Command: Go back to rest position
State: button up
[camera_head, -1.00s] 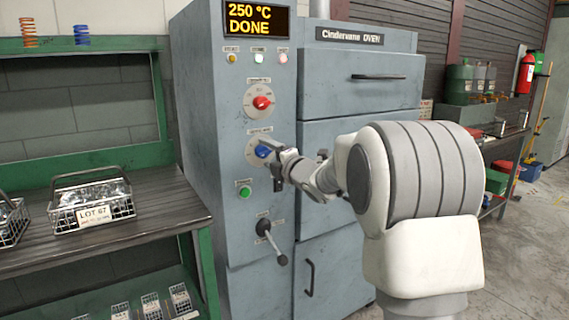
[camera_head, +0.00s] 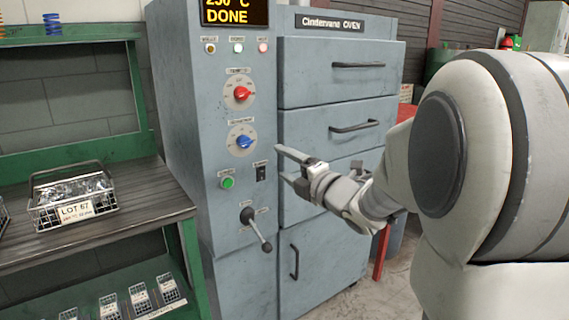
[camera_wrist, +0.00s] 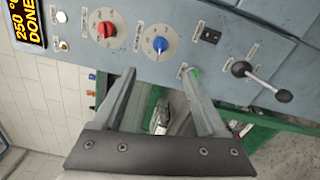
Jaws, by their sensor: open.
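My gripper (camera_head: 283,165) is open and empty in front of the grey oven's control column. Its two fingers are spread apart, and in the wrist view (camera_wrist: 160,88) nothing is between the tips but the panel and bench beyond. The blue knob (camera_head: 243,141) is left of the gripper and apart from it; it also shows in the wrist view (camera_wrist: 160,45). The red knob (camera_head: 242,94) is above the blue one. The green button (camera_head: 227,183) and the black-handled lever (camera_head: 257,229) are below. The display (camera_head: 234,12) reads 250 °C DONE, and the lamp lit white-green shows under it.
The oven drawers (camera_head: 335,75) are shut, with bar handles sticking out behind my arm. A wire basket (camera_head: 73,205) labelled LOT 67 stands on the green-framed bench (camera_head: 140,210) at left. Small racks (camera_head: 138,302) sit on its lower shelf. Floor (camera_head: 390,285) is free at right.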

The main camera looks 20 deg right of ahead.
jog(key=shift+s+d, duration=0.1)
jog(key=shift+s, duration=0.05)
jog(key=s+d+f+m+g+h, duration=0.2)
jog(key=s+m+g+h, duration=0.45)
jog(key=s+m, duration=0.75)
jog(key=s+a+f+m+g, duration=0.2)
jog(key=s+a+m, duration=0.1)
jog(key=s, duration=0.3)
jog(key=s+a+f+m+g, duration=0.1)
jog(key=s+a+f+m, duration=0.1)
jog(key=s+m, duration=0.25)
jog(key=s+a+f+m+g, duration=0.2)
jog(key=s+a+f+m, duration=0.1)
jog(key=s, duration=0.3)
notch_tip(320, 180, up, 26)
jog(key=p, duration=2.5)
jog(key=shift+w+d+f+n+y+p, duration=0.2)
jog(key=shift+n+y+p, duration=0.15)
jog(key=shift+y+p, duration=0.1)
